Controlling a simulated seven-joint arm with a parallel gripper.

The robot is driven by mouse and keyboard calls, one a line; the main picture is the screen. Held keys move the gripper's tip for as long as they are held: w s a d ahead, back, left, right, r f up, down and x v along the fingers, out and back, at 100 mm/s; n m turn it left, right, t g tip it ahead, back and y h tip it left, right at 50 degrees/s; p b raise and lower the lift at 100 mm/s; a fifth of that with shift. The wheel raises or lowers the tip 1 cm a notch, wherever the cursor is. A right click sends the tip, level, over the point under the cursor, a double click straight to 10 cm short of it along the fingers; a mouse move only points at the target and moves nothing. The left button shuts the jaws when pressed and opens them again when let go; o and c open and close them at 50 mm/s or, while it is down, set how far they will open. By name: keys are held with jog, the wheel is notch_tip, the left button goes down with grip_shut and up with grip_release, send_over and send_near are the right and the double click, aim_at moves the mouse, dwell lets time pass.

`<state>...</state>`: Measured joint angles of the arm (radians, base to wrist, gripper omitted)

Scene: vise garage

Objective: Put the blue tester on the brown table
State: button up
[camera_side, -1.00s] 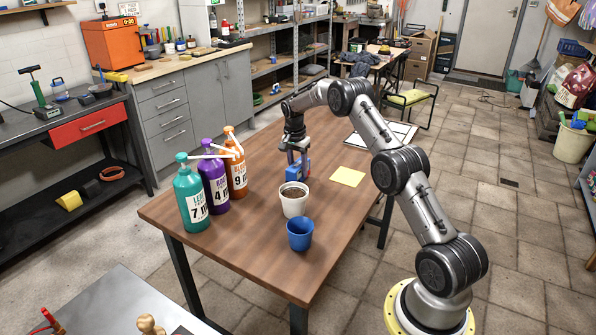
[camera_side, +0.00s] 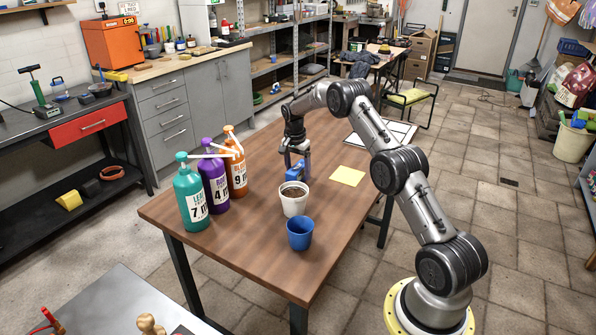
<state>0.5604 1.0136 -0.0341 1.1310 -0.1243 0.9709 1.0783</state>
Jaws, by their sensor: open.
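The blue tester (camera_side: 294,172) rests on the brown table (camera_side: 235,240), just behind the white cup, which may hide a little of its lower part. My gripper (camera_side: 296,172) is open and low over the table, with its fingers apart around the tester. I cannot tell whether a finger still touches it.
The white cup (camera_side: 293,204) with dark contents stands close in front of the tester, and a blue cup (camera_side: 300,234) stands nearer. A yellow sheet (camera_side: 348,176) lies to the right. Teal (camera_side: 190,195), purple (camera_side: 215,182) and orange (camera_side: 235,165) pump bottles stand left. The table's front is clear.

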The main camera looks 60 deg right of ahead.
aim_at(296, 169)
notch_tip(296, 169, up, 12)
jog(key=a, duration=0.1)
jog(key=s+a+r+n+t, duration=0.1)
jog(key=s+a+r+n, duration=0.35)
jog(key=a+r, duration=0.45)
jog(key=s+a+r+n+t, duration=0.2)
jog(key=s+a+r+n, duration=0.25)
jog(key=a+r, duration=0.4)
jog(key=s+a+f+n+t, duration=0.1)
jog(key=s+a+f+n, duration=0.1)
jog(key=s+a, duration=0.3)
jog(key=s+a+f+n+y, duration=0.1)
jog(key=s+a+n, duration=0.3)
jog(key=s, duration=0.7)
jog(key=s+a+f+n+t, duration=0.1)
jog(key=s+a+f+n, duration=0.1)
jog(key=s+a, duration=0.4)
jog(key=s+n, duration=0.1)
jog(key=s, duration=0.1)
jog(key=shift+s+a+f+t, duration=0.25)
jog(key=shift+s+f+t, duration=0.05)
jog(key=shift+f, duration=0.05)
